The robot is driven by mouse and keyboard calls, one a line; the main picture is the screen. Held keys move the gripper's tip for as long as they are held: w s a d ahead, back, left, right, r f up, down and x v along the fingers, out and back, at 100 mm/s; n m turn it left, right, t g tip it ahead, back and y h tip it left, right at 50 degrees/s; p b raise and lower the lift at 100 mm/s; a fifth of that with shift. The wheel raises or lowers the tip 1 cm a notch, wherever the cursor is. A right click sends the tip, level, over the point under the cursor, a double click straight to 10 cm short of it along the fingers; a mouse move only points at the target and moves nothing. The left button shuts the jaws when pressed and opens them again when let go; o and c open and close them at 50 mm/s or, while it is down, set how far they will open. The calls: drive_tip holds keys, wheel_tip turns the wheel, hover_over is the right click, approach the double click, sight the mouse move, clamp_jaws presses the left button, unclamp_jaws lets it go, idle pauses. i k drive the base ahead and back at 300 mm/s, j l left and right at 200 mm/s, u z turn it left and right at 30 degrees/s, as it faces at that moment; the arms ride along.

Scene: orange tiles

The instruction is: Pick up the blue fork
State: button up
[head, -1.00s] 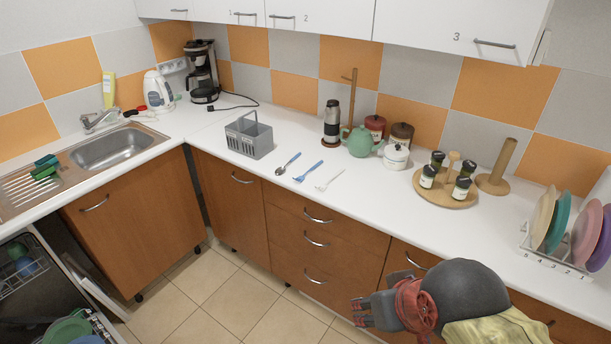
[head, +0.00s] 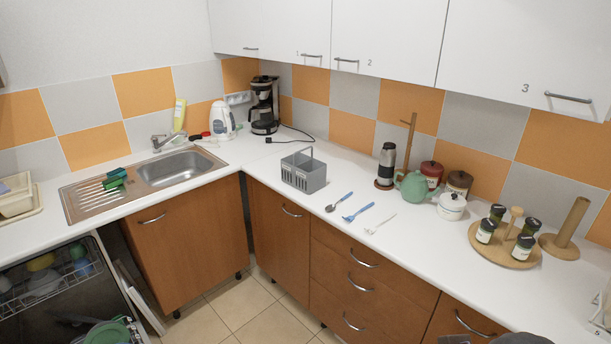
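The blue fork (head: 358,212) lies on the white counter, the middle one of three pieces of cutlery in a row. To its left lies a spoon (head: 339,202) with a blue handle and a darker bowl. To its right lies a pale whitish utensil (head: 380,223), which looks like a fork. The fork is apart from both. My gripper (head: 453,340) barely shows as a dark grey sliver at the bottom edge, below and right of the fork, away from the counter cutlery. Its fingers are cut off by the frame.
A grey cutlery basket (head: 304,174) stands behind and left of the cutlery. A green teapot (head: 412,187), a steel grinder (head: 387,165) and a white pot (head: 451,207) stand behind it. A spice stand (head: 505,249) is at right. The counter around the fork is clear.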

sight(351, 216)
drive_tip(key=i+j+z, duration=0.15)
drive_tip(key=i, duration=0.45)
drive_tip(key=i+j+z, duration=0.1)
drive_tip(key=i, duration=0.45)
drive_tip(key=i+j+z, duration=0.15)
drive_tip(key=i, duration=0.45)
